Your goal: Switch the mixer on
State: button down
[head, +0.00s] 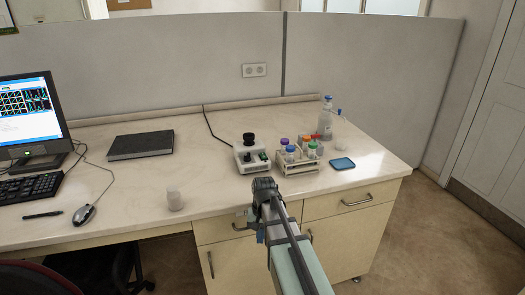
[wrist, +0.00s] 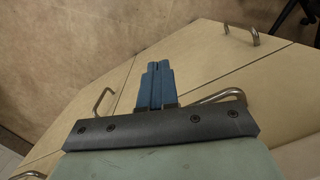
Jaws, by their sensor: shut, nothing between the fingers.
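The mixer is not in the wrist view.
A rack (head: 297,185) with colour-capped tubes stands close right of the mixer. Drawers with handles (head: 356,201) lie below.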

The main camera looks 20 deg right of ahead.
jog(key=w+r+t, duration=0.1)
jog(key=w+r, duration=0.3)
jog(key=r, duration=0.7)
jog(key=n+t+h, duration=0.1)
jog(key=n+t, duration=0.1)
jog(key=n, duration=0.2)
send_near(262, 153)
jog(key=f, duration=0.4)
jog(key=w+f, duration=0.1)
jog(key=f, duration=0.1)
jog(key=shift+f, duration=0.3)
